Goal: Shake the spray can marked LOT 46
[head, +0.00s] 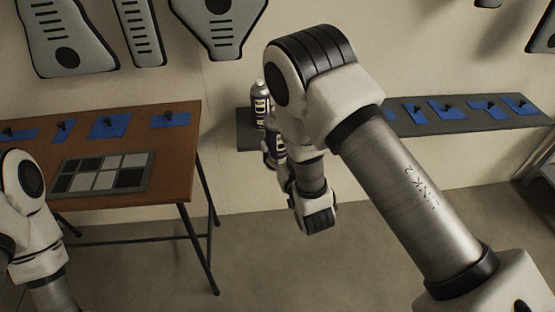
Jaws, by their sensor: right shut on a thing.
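One spray can (259,104) stands upright at the left end of the grey wall shelf. The other spray can (270,152) is lower, in front of the shelf edge, and is partly hidden by my arm. My right gripper (279,163) is shut on this lower can; its fingers are mostly hidden. The lot marks are too small to read. Part of my left arm shows at the lower left, but its gripper is out of view.
A brown table (183,186) at left bears a palette board (147,187) of grey and black squares, with blue pieces along its back. The grey shelf (530,117) runs right behind my arm, with more blue pieces. Grey panels (68,25) hang on the wall. Floor is clear between.

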